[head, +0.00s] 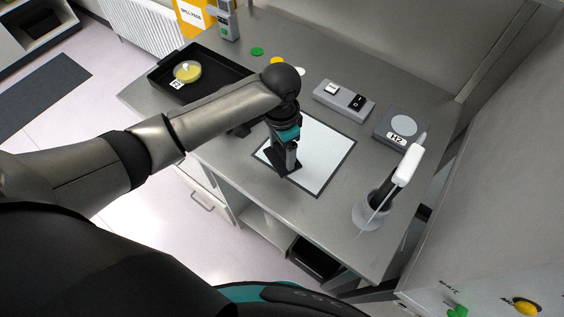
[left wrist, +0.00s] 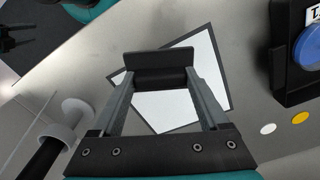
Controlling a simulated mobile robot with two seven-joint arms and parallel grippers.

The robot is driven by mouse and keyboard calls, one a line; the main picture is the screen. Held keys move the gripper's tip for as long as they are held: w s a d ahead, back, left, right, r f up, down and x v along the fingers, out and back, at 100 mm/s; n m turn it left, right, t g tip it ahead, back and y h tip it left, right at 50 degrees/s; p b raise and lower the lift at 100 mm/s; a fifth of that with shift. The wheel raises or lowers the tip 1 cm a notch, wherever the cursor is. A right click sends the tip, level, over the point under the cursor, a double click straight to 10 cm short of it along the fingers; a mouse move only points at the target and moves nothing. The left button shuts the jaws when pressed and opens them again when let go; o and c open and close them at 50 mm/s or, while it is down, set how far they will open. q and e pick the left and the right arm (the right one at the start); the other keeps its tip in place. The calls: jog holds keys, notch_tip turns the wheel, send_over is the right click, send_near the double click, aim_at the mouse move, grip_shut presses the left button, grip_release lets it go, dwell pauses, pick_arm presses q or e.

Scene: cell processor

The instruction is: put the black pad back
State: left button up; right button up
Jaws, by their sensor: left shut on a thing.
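My left gripper (head: 288,160) is shut on the black pad (head: 277,157) over the white mat with a dark border (head: 325,155). In the left wrist view the pad (left wrist: 160,57) is a dark block with a wider plate, gripped between the two fingertips (left wrist: 161,80). The mat (left wrist: 205,60) lies beyond it, partly covered by the pad. I cannot tell whether the pad touches the mat.
A black tray (head: 160,70) with a yellow dish (head: 187,71) stands at the left. A switch box (head: 343,99), a grey unit labelled H2 (head: 401,126) and a grey holder (head: 371,213) with a white-handled tool stand at the right. In the left wrist view a blue disc (left wrist: 309,47) sits in a black frame.

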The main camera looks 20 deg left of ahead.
aim_at(282, 164)
pick_arm(q)
jog(key=shift+f+b, duration=0.4)
jog(key=shift+f, duration=2.55)
jog(key=shift+f, duration=0.1)
jog(key=o, duration=1.3)
notch_tip(282, 164, up, 12)
jog(key=shift+r+p, duration=0.15)
jog(key=shift+p, duration=0.75)
